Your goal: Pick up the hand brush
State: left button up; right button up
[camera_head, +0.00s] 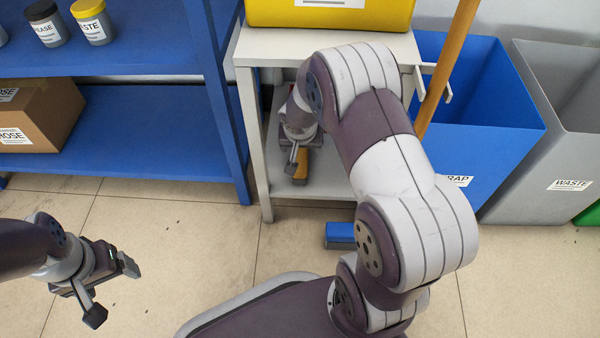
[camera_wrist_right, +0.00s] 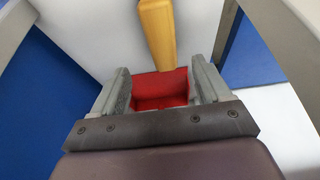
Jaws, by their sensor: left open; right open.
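The hand brush shows as a yellow-brown handle (camera_head: 301,167) on the lower shelf of the grey-white stand, partly hidden by my right arm. In the right wrist view the handle (camera_wrist_right: 157,36) points down toward the gap between my right fingers. My right gripper (camera_wrist_right: 160,86) is open around no part of the handle that I can see. A red part (camera_wrist_right: 160,88) shows between its fingers; I cannot tell whether it belongs to the brush. My left gripper (camera_head: 113,290) is open and empty over the floor at the left.
The stand (camera_head: 258,180) has a leg and top close around my right arm; a yellow box (camera_head: 330,14) sits on top. A blue shelf (camera_head: 150,140) stands left. A blue bin (camera_head: 500,110), grey bin (camera_head: 545,150) and wooden pole (camera_head: 447,65) are right. A blue block (camera_head: 340,235) lies on the floor.

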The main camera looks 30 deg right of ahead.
aim_at(300, 154)
jog(key=b+x, duration=0.3)
jog(key=x, duration=0.3)
jog(key=shift+f, duration=0.4)
jog(key=b+x, duration=0.4)
jog(key=x, duration=0.1)
jog(key=shift+w+a, duration=0.1)
jog(key=shift+a, duration=0.05)
jog(key=shift+r, duration=0.2)
jog(key=c, duration=1.1)
